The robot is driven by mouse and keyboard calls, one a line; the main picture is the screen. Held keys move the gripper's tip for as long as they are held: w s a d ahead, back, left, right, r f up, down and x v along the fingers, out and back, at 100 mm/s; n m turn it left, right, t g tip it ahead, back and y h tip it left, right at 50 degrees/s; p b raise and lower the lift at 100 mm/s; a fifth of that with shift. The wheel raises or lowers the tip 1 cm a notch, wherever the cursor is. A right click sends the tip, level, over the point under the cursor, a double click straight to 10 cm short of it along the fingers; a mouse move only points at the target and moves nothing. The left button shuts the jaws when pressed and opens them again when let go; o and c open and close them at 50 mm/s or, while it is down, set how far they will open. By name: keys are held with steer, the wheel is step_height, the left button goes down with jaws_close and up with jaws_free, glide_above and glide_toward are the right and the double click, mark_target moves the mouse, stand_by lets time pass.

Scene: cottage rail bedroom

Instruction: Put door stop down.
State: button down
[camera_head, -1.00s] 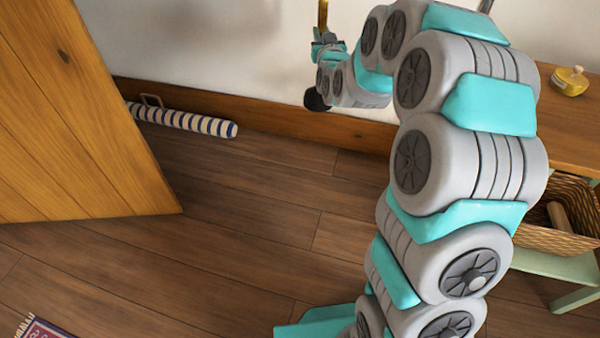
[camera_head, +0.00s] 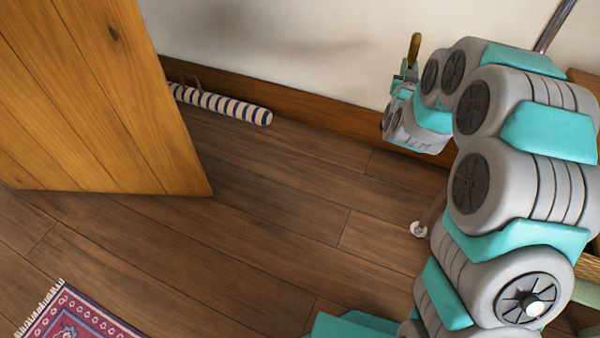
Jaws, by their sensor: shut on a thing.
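My gripper (camera_head: 409,68) is at the upper right, in front of the pale wall and above the floor, with its fingers small and partly hidden. It is shut on a narrow yellow-brown piece, seemingly the door stop (camera_head: 415,46), which sticks up from the fingers. The piece's lower end is hidden in the gripper, and its full shape is too small to tell.
A wooden door (camera_head: 100,100) stands at left. A striped roll (camera_head: 222,104) lies along the baseboard (camera_head: 310,118). A fringed rug (camera_head: 75,318) is at lower left. A small white-ended object (camera_head: 418,230) lies beside my arm. The middle floor (camera_head: 270,210) is clear.

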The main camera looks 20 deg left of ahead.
steer(key=s+a+f, duration=1)
steer(key=a+f, duration=0.4)
steer(key=a, duration=0.2)
steer(key=s+a+f+n+y, duration=0.1)
steer(key=s+a+f, duration=0.25)
steer(key=s, duration=0.45)
steer(key=s+a+f+y, duration=0.1)
steer(key=s+a+f, duration=0.3)
steer(key=s, duration=0.5)
steer(key=w+a+f, duration=0.3)
steer(key=w, duration=0.4)
steer(key=w+a+f, duration=0.3)
steer(key=w, duration=0.4)
steer(key=shift+a, duration=0.3)
steer(key=shift+f, duration=0.15)
steer(key=c, duration=0.8)
jaws_free()
steer(key=shift+f, duration=0.1)
steer(key=shift+o, duration=0.2)
